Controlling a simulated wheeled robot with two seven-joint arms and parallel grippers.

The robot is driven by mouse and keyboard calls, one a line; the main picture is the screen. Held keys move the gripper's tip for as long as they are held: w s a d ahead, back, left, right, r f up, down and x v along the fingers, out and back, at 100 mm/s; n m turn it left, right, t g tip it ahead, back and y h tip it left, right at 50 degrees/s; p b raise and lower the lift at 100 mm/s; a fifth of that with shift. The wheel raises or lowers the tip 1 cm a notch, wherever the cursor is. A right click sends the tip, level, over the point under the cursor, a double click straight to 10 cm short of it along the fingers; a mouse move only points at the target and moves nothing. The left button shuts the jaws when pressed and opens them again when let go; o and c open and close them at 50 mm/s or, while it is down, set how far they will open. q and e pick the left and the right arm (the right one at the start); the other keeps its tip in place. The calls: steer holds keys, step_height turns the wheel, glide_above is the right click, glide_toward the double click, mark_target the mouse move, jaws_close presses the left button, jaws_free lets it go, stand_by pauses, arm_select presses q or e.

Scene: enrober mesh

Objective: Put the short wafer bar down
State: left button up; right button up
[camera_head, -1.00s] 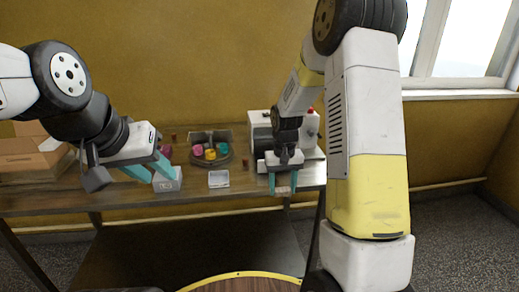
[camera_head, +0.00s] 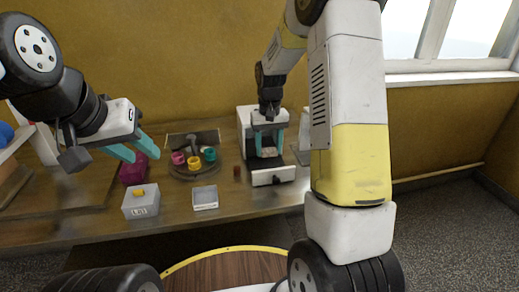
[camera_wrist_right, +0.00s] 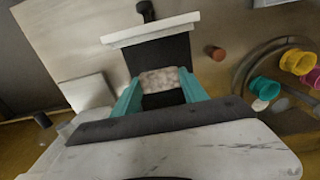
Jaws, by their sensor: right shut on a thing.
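The short wafer bar (camera_wrist_right: 165,80) is pale and speckled and sits between the two teal fingers of my right gripper (camera_wrist_right: 165,97), which is shut on it. In the head view the right gripper (camera_head: 268,147) points down at the white machine, and the bar (camera_head: 268,153) shows small between its fingertips. A dark bed lies under the bar in the wrist view; I cannot tell whether the bar touches it. My left gripper (camera_head: 145,156) is open and empty, over the left part of the table.
The white machine (camera_head: 246,122) has a white front plate (camera_head: 273,177). A small brown cylinder (camera_head: 237,172) stands beside it. To the left are a round stand with coloured cups (camera_head: 194,168), a shallow white tray (camera_head: 205,198), a grey box (camera_head: 141,206) and a magenta box (camera_head: 133,173).

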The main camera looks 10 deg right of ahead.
mark_target(268, 167)
steer(key=shift+f, duration=2.45)
steer(key=shift+f, duration=0.1)
steer(key=o, duration=1)
steer(key=shift+c, duration=0.2)
